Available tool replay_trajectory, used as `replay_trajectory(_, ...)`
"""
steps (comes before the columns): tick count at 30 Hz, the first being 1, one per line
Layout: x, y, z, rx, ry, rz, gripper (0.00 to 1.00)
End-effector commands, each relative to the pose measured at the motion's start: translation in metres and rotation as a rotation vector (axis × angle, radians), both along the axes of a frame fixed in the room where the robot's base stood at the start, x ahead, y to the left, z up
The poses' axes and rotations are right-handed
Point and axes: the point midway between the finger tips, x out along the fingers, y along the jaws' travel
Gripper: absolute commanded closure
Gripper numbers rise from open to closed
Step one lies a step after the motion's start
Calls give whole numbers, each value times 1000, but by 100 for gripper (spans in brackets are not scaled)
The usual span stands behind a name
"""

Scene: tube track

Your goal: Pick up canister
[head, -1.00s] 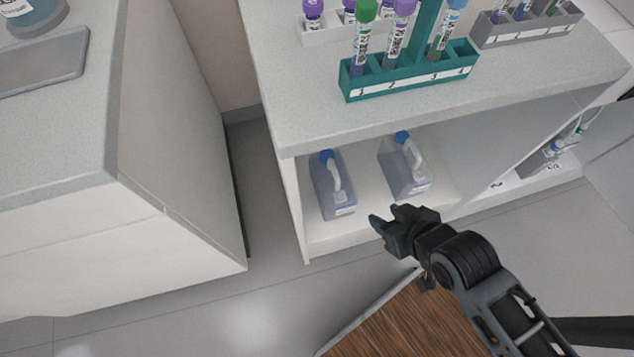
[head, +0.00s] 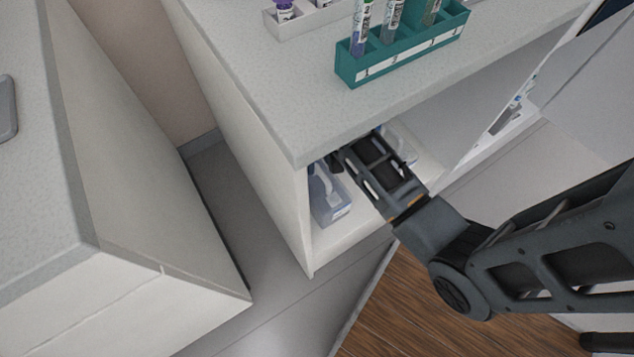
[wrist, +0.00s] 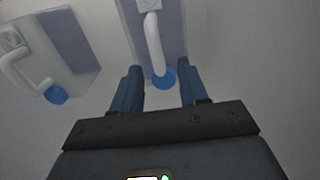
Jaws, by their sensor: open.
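Two translucent canisters with pale handles and blue caps stand on the shelf under the counter. The left canister (head: 328,198) shows in the head view; the right canister (head: 405,147) is mostly hidden behind my arm. My gripper (head: 335,163) reaches under the counter edge by the left canister's top. In the wrist view my gripper (wrist: 160,78) is open, with one blue finger on each side of a canister's blue cap (wrist: 163,79). This canister's handle (wrist: 153,45) points away beyond the fingertips. Contact is not visible. The other canister (wrist: 75,40) lies left of the fingers.
The counter (head: 250,80) overhangs the shelf close above my arm. A teal tube rack (head: 405,55) stands on it near the front edge. A cabinet (head: 120,200) stands at left across a narrow floor gap. A wooden surface (head: 440,325) lies below my arm.

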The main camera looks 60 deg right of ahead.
Motion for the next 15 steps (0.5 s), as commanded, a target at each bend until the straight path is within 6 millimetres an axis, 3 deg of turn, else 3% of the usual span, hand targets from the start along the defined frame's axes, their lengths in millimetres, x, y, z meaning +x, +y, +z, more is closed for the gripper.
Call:
replay_trajectory(9,-4,-3,-42,0,1,0,57)
replay_trajectory(15,-3,-3,-59,-1,-2,1,57)
